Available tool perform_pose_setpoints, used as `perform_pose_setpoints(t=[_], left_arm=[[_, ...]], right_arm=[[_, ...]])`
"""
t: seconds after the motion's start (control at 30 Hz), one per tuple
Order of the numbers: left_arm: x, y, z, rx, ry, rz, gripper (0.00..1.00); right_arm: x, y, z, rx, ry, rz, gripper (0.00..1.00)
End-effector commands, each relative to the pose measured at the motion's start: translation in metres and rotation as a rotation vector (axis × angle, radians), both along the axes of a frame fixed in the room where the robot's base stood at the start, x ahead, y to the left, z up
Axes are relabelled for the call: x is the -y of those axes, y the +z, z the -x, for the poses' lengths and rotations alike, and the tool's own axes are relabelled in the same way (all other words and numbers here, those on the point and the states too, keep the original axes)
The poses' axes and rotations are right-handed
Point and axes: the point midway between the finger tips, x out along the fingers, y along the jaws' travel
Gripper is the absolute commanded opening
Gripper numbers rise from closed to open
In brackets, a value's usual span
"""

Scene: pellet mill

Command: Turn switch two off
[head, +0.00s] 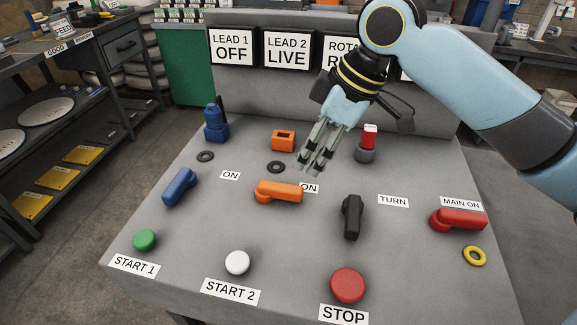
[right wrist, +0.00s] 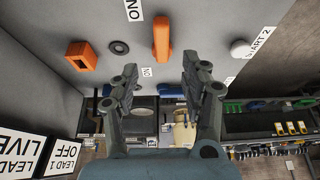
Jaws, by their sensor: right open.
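Switch two is the orange handle (head: 278,191) on the grey panel. It lies crosswise, its right end by an ON label (head: 310,188). It also shows in the right wrist view as an orange bar (right wrist: 161,40) beyond the fingertips. The LEAD 2 sign (head: 287,50) reads LIVE. My right gripper (head: 313,167) is above the panel, behind and slightly right of the orange handle, apart from it. Its fingers (right wrist: 160,78) are spread with nothing between them. My left gripper is not in view.
A blue handle (head: 180,187) is to the left, a black handle (head: 352,217) to the right, and a red handle (head: 459,219) at far right. An orange block (head: 283,140) and red-topped post (head: 368,140) stand behind. Green, white (head: 237,262) and red (head: 347,285) buttons line the front.

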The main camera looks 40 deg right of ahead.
Motion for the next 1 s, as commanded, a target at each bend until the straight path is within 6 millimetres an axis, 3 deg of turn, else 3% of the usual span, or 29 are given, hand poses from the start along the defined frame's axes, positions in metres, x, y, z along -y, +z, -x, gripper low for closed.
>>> perform_pose_setpoints(t=[0.3,0.5,0.7,1.0], left_arm=[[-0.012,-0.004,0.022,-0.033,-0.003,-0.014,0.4],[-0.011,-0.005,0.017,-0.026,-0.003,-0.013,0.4],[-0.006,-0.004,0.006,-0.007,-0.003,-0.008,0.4],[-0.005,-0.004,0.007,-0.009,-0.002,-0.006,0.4]], right_arm=[[-0.015,-0.05,-0.014,-0.004,-0.002,-0.006,0.46],[-0.023,-0.082,-0.025,-0.003,-0.002,-0.003,0.46],[-0.027,-0.096,-0.03,-0.001,-0.001,-0.001,0.46],[-0.027,-0.098,-0.03,0.0,0.0,0.0,0.44]])
